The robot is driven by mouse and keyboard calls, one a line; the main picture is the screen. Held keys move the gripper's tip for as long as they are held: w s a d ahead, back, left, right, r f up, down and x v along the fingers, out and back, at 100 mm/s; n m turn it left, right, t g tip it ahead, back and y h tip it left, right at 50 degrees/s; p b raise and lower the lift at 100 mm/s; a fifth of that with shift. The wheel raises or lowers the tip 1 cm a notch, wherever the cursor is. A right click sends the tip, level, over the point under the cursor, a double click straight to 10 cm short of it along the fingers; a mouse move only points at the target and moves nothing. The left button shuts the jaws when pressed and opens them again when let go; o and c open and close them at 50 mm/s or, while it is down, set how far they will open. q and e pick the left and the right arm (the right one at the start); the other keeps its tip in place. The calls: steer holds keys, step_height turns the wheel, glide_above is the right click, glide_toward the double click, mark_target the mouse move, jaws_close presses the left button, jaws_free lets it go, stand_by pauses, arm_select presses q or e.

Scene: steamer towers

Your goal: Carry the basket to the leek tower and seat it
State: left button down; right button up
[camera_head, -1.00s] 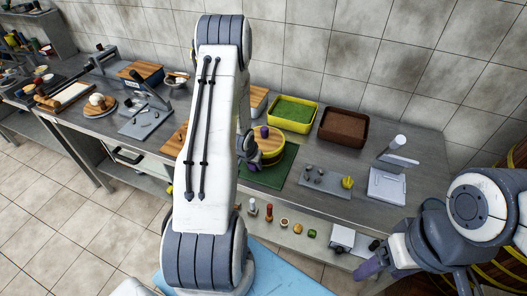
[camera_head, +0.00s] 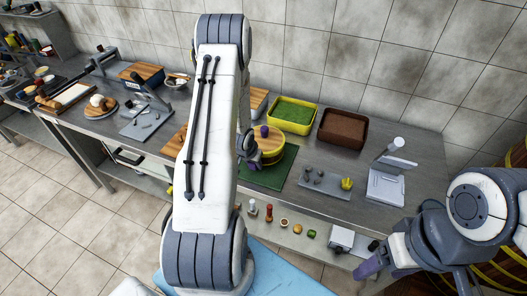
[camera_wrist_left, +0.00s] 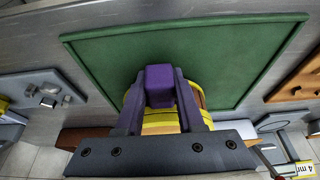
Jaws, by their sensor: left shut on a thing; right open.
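The basket (camera_head: 271,152) is round, with yellow bands, a wooden-looking top and a purple block on it. It is at or just over the green mat (camera_head: 285,170); I cannot tell whether it touches. My left gripper (camera_head: 247,145) is at the basket's left side, partly hidden by my arm. In the left wrist view its fingers (camera_wrist_left: 161,84) are shut on the purple block, with the yellow basket (camera_wrist_left: 160,125) showing between them. My right gripper (camera_head: 369,266) is open and empty at the lower right, in front of the counter. I cannot tell which thing is the leek tower.
A yellow bin with green contents (camera_head: 293,113) and a brown-filled bin (camera_head: 342,128) stand behind the mat. A grey board with small pieces (camera_head: 322,182) and a pale device (camera_head: 386,186) lie to the right. Small items line the lower shelf (camera_head: 285,222).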

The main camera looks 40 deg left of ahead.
arm_select(q)
steer(key=shift+r+p, duration=1.2)
steer(key=shift+r, duration=0.3)
stand_by(1.3)
